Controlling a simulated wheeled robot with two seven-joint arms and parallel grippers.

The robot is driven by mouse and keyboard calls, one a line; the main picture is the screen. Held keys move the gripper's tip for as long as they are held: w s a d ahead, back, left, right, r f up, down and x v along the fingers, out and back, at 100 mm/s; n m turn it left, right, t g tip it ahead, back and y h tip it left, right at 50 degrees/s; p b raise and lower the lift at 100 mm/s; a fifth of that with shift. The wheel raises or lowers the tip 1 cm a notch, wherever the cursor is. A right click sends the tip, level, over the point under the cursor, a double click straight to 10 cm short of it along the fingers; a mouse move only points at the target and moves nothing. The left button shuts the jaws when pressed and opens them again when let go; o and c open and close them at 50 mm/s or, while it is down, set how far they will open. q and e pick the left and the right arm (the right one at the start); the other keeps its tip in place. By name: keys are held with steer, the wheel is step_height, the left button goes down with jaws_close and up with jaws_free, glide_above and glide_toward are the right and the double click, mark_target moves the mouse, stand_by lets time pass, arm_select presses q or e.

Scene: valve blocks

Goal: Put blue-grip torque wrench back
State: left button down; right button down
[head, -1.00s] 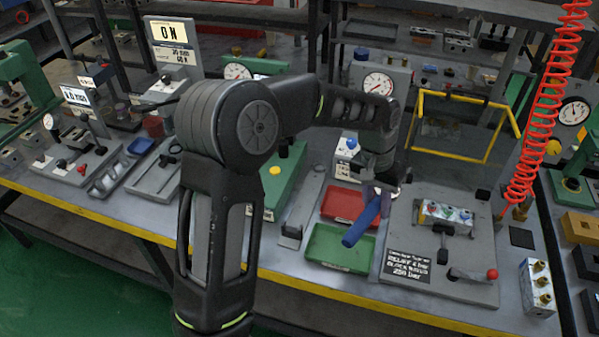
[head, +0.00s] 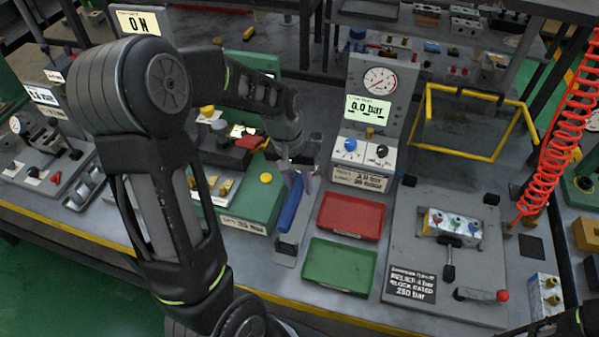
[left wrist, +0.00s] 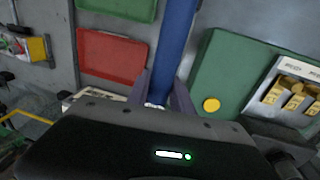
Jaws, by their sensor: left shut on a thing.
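The blue-grip torque wrench (head: 290,204) is in my left gripper (head: 306,180), its blue grip pointing toward the table's front edge. In the left wrist view the blue grip (left wrist: 176,38) runs up from between the two fingers of the gripper (left wrist: 163,95). My left gripper is shut on the wrench. A long grey holder plate (head: 285,249) with a bracket lies under the wrench, left of the red and green trays. I cannot tell whether the wrench touches it. The wrench's far end is partly hidden by the gripper. My right gripper is not in view.
A red tray (head: 351,215) and a green tray (head: 339,267) lie just right of the wrench. A green block with a yellow button (head: 265,178) stands close on its left. A gauge stand (head: 371,120) rises behind. A valve block fixture (head: 452,226) is further right.

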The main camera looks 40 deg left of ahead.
arm_select(q)
steer(key=shift+d+r, duration=0.1)
steer(key=shift+f, duration=0.25)
steer(key=shift+f+b, duration=2.05)
steer(key=shift+f, duration=0.6)
steer(key=shift+f+b, duration=0.35)
steer(key=shift+b, duration=0.2)
steer(key=shift+f+b, duration=1)
steer(key=shift+f, duration=0.3)
steer(key=c, duration=1)
jaws_free()
steer(key=shift+s, duration=0.1)
steer(key=shift+c, duration=0.2)
